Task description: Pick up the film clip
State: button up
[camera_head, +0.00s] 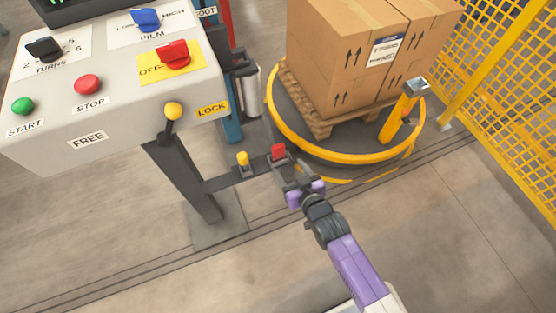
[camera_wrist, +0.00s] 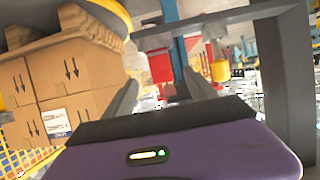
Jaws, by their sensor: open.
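A small red piece (camera_head: 278,151), which looks like the film clip, sits upright at the end of a dark bar (camera_head: 235,179) low beside the control post. No label marks it. My gripper (camera_head: 289,171) is open right beside it, with its fingers pointing at it. In the wrist view the red piece (camera_wrist: 161,66) shows between and just beyond the two dark fingers (camera_wrist: 158,88). I cannot tell whether they touch it. A similar yellow piece (camera_head: 243,158) stands farther left on the bar and also shows in the wrist view (camera_wrist: 219,70).
A grey control panel (camera_head: 120,110) with buttons and knobs stands at upper left on a dark post (camera_head: 182,180). Cardboard boxes (camera_head: 345,60) sit on a wooden pallet on a yellow-rimmed turntable (camera_head: 345,158). A yellow mesh fence (camera_head: 515,80) stands right. Lower floor is clear.

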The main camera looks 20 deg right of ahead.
aim_at(279, 153)
jog(key=b+x, duration=0.2)
jog(key=x, duration=0.8)
jog(key=shift+w, duration=0.15)
grip_shut()
jog(key=shift+r, duration=0.15)
